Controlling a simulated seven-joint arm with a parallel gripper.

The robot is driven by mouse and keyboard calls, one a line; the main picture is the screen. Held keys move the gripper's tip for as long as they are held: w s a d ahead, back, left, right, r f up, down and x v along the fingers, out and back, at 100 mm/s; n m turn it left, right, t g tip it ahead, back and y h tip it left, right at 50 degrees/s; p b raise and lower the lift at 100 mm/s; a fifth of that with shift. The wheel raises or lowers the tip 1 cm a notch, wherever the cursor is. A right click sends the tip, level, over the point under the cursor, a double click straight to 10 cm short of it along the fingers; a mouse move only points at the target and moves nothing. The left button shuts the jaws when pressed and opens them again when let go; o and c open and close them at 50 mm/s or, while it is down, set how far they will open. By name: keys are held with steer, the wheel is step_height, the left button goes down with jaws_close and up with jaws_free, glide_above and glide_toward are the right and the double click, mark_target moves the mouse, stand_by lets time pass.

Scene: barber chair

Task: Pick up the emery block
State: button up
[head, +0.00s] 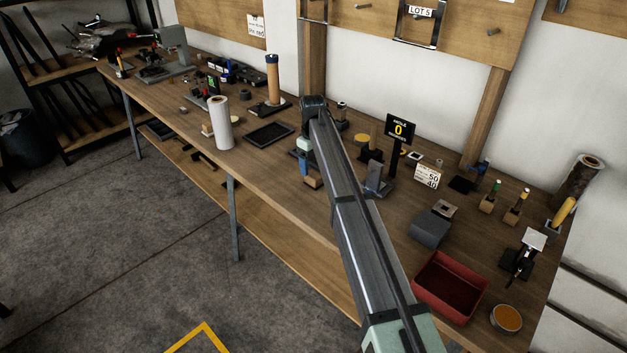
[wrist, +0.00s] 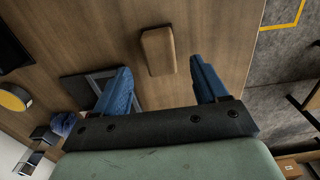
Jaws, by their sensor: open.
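A small tan block (wrist: 158,50), which I take to be the emery block, lies on the wooden bench (wrist: 110,30). In the head view the block (head: 313,182) sits close to the bench's front edge, just right of my gripper (head: 304,168). In the wrist view my gripper (wrist: 161,80) is open, with its two blue fingers apart and nothing between them. The block lies ahead of the fingertips, roughly centred on the gap. It is not gripped. Any contact is hard to judge.
A dark square frame or tray (wrist: 95,85) lies under the left finger in the wrist view. A white roll (head: 221,123), a black tray (head: 268,133), a grey angled stand (head: 375,180) and a red bin (head: 450,288) stand along the bench.

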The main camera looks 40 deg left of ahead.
mark_target(314, 174)
steer(key=shift+d+f, duration=0.2)
steer(key=shift+f, duration=2.4)
steer(key=shift+c, duration=0.3)
steer(key=c, duration=1)
steer(key=shift+r, duration=0.15)
step_height(314, 174, up, 10)
steer(key=shift+f, duration=0.1)
